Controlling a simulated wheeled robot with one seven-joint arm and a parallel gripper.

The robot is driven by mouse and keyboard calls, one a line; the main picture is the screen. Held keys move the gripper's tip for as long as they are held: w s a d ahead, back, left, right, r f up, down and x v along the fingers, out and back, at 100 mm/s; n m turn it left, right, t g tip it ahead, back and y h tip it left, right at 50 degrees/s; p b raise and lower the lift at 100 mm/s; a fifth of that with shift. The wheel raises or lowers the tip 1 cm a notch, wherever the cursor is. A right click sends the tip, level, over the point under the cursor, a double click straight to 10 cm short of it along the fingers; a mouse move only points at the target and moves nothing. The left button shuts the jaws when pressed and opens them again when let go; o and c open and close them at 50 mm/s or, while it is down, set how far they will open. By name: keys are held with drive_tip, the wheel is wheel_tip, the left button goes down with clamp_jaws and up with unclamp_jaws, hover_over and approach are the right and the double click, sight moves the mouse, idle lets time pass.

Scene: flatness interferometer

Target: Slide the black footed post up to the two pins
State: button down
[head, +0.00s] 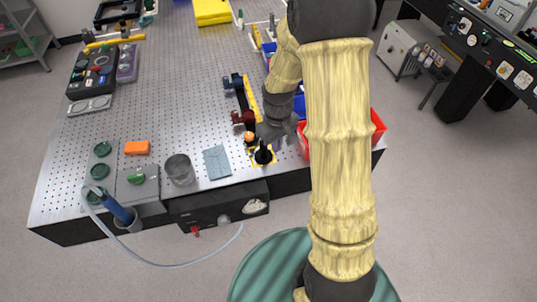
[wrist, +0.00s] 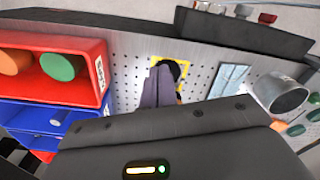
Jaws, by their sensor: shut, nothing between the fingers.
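The black footed post (head: 263,155) stands upright at the near edge of the perforated table, on a patch with a yellow outline (head: 268,163). In the wrist view the post's dark top (wrist: 174,67) shows just beyond my fingertips, within the yellow frame (wrist: 185,64). My gripper (head: 275,144) is shut and empty, close beside the post on its right in the head view. Its purple-grey fingers (wrist: 162,72) cover part of the post in the wrist view. I cannot tell whether they touch it. I cannot make out the two pins.
An orange ball-topped item (head: 249,136) stands just behind the post. A blue-grey plate (head: 217,162) and a grey cup (head: 180,169) lie to the left. Red (wrist: 85,68) and blue (wrist: 40,117) bins stand on the other side of my gripper. The table's front edge is close.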

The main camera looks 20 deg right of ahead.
sight(265, 150)
wheel_tip(265, 150, down, 9)
drive_tip(key=shift+f+p, duration=0.1)
drive_tip(key=shift+p, duration=0.95)
drive_tip(key=shift+w+f+p, duration=0.15)
drive_tip(key=shift+f+p, duration=0.1)
drive_tip(key=shift+p, duration=0.05)
drive_tip(key=w, duration=0.1)
drive_tip(key=w+a+p, duration=0.1)
drive_tip(key=w, duration=0.1)
drive_tip(key=shift+a, duration=0.15)
drive_tip(key=shift+w, duration=0.2)
drive_tip(key=shift+a+f, duration=0.1)
drive_tip(key=shift+w+a, duration=0.35)
drive_tip(key=shift+w, duration=0.55)
drive_tip(key=shift+w, duration=0.1)
